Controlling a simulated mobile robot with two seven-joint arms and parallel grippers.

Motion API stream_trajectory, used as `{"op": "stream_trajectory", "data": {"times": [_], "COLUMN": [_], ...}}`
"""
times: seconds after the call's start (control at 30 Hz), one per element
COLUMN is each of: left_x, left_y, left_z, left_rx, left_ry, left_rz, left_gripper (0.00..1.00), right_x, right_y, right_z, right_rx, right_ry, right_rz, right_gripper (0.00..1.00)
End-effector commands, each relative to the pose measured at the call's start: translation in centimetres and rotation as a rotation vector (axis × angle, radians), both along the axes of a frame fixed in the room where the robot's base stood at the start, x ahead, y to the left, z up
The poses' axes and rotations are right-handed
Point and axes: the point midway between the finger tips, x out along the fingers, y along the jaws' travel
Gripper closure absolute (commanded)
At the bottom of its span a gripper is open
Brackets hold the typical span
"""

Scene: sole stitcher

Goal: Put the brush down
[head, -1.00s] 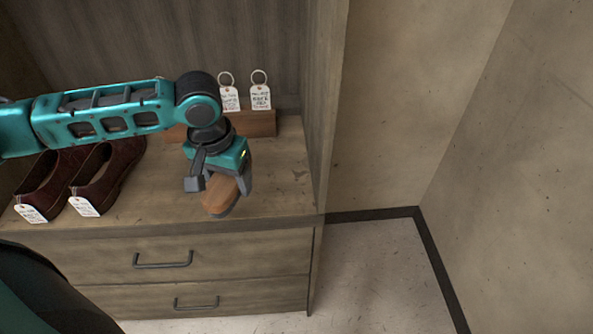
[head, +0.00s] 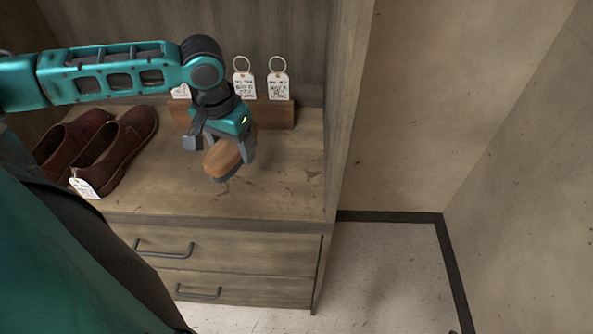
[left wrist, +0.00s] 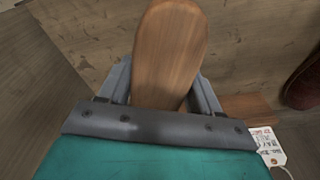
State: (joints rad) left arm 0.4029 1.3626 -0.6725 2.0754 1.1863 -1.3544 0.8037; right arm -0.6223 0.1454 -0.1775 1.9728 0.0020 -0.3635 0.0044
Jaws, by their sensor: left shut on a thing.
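The brush (head: 222,160) has a brown wooden back and a dark underside. My left gripper (head: 220,150) is shut on it, over the right part of the wooden cabinet top (head: 280,190). In the left wrist view the brush's wooden back (left wrist: 170,50) sticks out between the two fingers. I cannot tell whether its underside touches the cabinet top. My right gripper is not in view.
A pair of dark red shoes (head: 118,150) with a paper tag stands left on the cabinet top. A wooden block with ringed tags (head: 278,86) stands at the back. A side panel (head: 345,110) bounds the right. Bare surface lies right of the brush.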

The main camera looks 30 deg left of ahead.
Motion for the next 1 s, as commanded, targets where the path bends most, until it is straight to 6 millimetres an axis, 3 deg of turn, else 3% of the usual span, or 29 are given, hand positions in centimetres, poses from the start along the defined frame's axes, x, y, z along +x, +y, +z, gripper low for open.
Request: {"op": "stream_trajectory", "data": {"times": [0.57, 0.63, 0.87, 1.0], "left_x": [6.5, 6.3, 6.3, 6.2], "left_y": [-10.6, -10.2, -10.2, -10.2], "left_z": [0.1, -1.3, -2.8, -5.1], "left_rx": [-0.002, 0.003, 0.002, 0.003], "left_ry": [-0.003, 0.003, 0.002, 0.002], "left_rz": [-0.002, 0.001, 0.001, 0.0], "left_gripper": [0.61, 0.61, 0.61, 0.61], "right_x": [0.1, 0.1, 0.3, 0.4], "right_y": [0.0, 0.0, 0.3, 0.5], "right_z": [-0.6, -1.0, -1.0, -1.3], "right_rx": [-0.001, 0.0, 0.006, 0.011], "right_ry": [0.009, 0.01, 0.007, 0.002], "right_rz": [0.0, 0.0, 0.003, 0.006], "right_gripper": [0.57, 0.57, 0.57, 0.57]}}
